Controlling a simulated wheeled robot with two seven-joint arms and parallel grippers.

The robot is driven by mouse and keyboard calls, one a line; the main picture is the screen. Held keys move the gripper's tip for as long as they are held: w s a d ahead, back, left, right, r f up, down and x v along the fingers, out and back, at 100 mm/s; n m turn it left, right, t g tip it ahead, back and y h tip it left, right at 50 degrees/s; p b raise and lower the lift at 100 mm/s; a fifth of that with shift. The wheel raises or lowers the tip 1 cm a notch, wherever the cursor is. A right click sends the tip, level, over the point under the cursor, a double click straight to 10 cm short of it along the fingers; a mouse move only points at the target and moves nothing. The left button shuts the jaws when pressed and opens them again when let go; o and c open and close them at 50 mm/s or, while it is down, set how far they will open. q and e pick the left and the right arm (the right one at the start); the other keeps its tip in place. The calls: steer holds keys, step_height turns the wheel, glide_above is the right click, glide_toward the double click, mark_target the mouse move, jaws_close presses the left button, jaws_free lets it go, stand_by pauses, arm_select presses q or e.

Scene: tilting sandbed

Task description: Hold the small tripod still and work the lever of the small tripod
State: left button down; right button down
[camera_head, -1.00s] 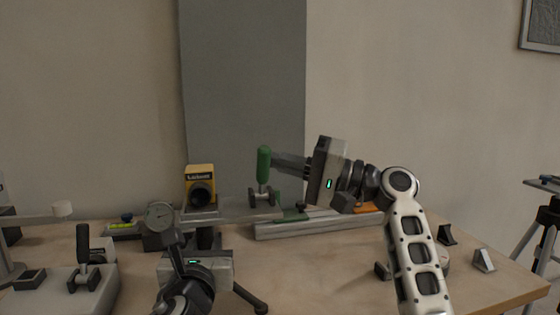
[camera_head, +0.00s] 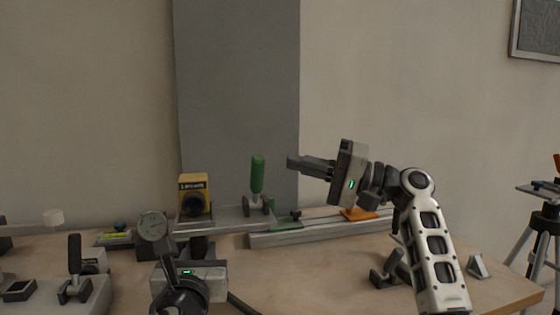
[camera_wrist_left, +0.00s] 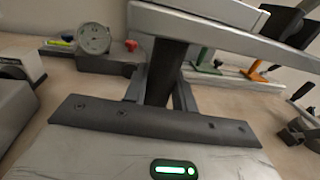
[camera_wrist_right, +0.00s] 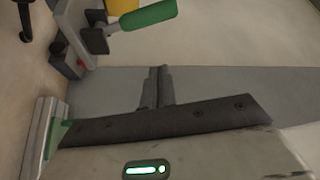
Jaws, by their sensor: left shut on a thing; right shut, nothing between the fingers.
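The small tripod has a pale top plate (camera_head: 232,219) carrying a yellow instrument (camera_head: 194,192) and a lever with a green handle (camera_head: 257,175). The handle stands nearly upright in the head view; it also shows in the right wrist view (camera_wrist_right: 148,15). My left gripper (camera_wrist_left: 158,88) is shut on the tripod's dark column (camera_wrist_left: 168,68) below the plate; its fingers are mostly hidden in the head view. My right gripper (camera_head: 291,162) is shut and empty, a little to the right of the green handle and apart from it.
A round dial gauge (camera_head: 153,226) stands left of the tripod. A pale rail (camera_head: 340,229) with an orange piece (camera_head: 360,213) lies behind to the right. A black-handled clamp (camera_head: 74,258) is at the left. The bench between is mostly clear.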

arm_select(q)
steer(key=shift+f, duration=0.15)
arm_select(e)
steer(key=shift+v, duration=2.3)
steer(key=shift+f, duration=0.1)
arm_select(q)
steer(key=c, duration=1.1)
jaws_free()
steer(key=shift+o, duration=0.2)
